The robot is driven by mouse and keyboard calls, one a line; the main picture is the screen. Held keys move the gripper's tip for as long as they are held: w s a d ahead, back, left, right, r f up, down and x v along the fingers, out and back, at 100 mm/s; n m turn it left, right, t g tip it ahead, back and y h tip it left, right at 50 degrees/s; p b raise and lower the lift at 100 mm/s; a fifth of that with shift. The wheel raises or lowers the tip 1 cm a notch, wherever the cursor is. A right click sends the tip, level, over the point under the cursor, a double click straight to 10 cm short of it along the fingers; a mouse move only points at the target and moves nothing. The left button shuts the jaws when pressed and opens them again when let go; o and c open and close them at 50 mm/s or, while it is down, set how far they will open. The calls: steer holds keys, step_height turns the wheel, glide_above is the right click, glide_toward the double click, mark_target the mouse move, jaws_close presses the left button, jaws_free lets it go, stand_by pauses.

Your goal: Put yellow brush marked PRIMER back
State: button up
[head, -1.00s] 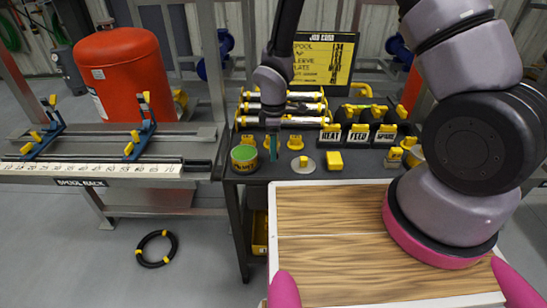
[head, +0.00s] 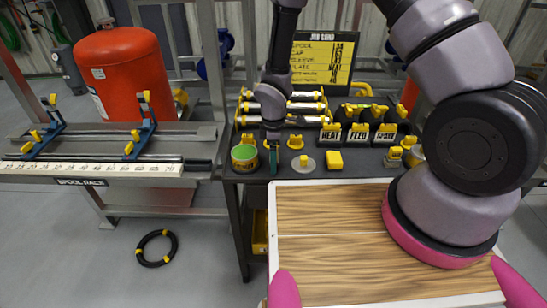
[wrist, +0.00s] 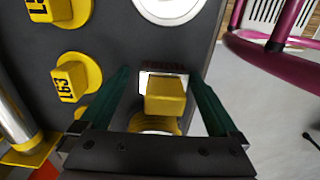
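In the wrist view a yellow block (wrist: 165,97) lies between the two green fingers of my gripper (wrist: 160,80). Gaps show on both sides, so the fingers look open around it and not touching. I cannot confirm the word PRIMER or that the block is the brush. In the head view my gripper (head: 272,162) is low at the bench's front left, just right of a yellow pot with a green inside (head: 244,158). There the gripper hides the block.
White-and-yellow cylinders (head: 300,107) lie behind. A wooden-topped surface (head: 330,230) is clear in front. A black hose ring (head: 157,248) lies on the floor.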

steer(key=shift+r, duration=0.1)
step_height(320, 180, up, 12)
steer(key=shift+r, duration=0.1)
steer(key=shift+w+d+r, duration=0.1)
steer(key=shift+w+r, duration=0.05)
steer(key=w+d+r+m+t, duration=0.1)
steer(key=d+r+m, duration=0.45)
steer(key=r, duration=0.45)
steer(key=w+d+r+m+t, duration=0.15)
steer(key=d+r+m, duration=0.25)
steer(key=d+r, duration=0.5)
steer(key=s+d+r+m+t+y, duration=0.1)
steer(key=s+d+r+m, duration=0.3)
steer(key=r, duration=0.5)
steer(key=s+d+r+m+t+y, duration=0.1)
steer(key=s+d+r+m+t, duration=0.2)
steer(key=s+r+m, duration=0.5)
steer(key=s+d, duration=0.1)
steer(key=s, duration=0.2)
steer(key=shift+d+r+t, duration=0.2)
steer(key=shift+r+t, duration=0.15)
steer(key=shift+r, duration=0.05)
